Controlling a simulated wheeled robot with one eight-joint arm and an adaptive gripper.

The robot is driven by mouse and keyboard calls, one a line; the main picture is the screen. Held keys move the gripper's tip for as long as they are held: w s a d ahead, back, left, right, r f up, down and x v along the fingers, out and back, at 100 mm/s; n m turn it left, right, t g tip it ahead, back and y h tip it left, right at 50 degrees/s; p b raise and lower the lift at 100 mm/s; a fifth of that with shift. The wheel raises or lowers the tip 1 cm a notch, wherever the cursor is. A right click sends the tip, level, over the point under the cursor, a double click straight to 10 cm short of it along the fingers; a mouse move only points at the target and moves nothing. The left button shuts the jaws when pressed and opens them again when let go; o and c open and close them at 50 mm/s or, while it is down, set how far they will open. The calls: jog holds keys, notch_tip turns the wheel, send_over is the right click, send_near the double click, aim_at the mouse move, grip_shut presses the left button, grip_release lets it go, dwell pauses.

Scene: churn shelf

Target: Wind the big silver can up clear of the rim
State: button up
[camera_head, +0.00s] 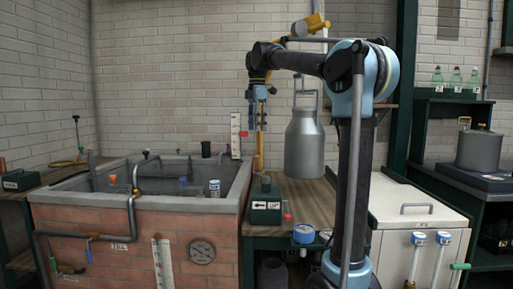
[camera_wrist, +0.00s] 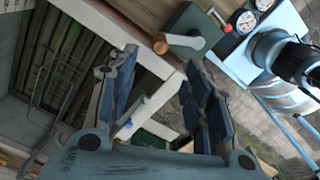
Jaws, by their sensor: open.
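The big silver can (camera_head: 304,145) hangs upright by its handle below a yellow boom (camera_head: 308,25). In the head view it shows right of the brick tank, above the wooden counter (camera_head: 310,197). The tank's grey rim (camera_head: 190,203) is in plain view. A dark green winch box (camera_head: 266,204) with a small crank stands on the counter beside the tank. The winch box also shows in the wrist view (camera_wrist: 190,42), with a copper-coloured knob (camera_wrist: 160,43) on its crank. My gripper (camera_head: 259,118) points down above the tank's right end, open and empty, apart from the crank.
A white upright scale (camera_head: 236,136) with a red marker stands close to my gripper. Pipes and a tap (camera_head: 137,185) run along the tank's front. A white chest (camera_head: 415,220) and a lidded pot (camera_head: 479,145) stand at the right. Dials (camera_head: 304,233) sit at the counter's front edge.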

aim_at(257, 163)
notch_tip(257, 163, down, 16)
jog(key=shift+s+a+f, duration=0.1)
jog(key=shift+a+f, duration=0.05)
jog(key=shift+f, duration=0.1)
dwell(0.4)
grip_shut()
jog(key=s+d, duration=0.4)
jog(key=d, duration=0.7)
jog(key=shift+d, duration=0.4)
jog(key=c, duration=0.6)
grip_release()
jog(key=shift+r, duration=0.1)
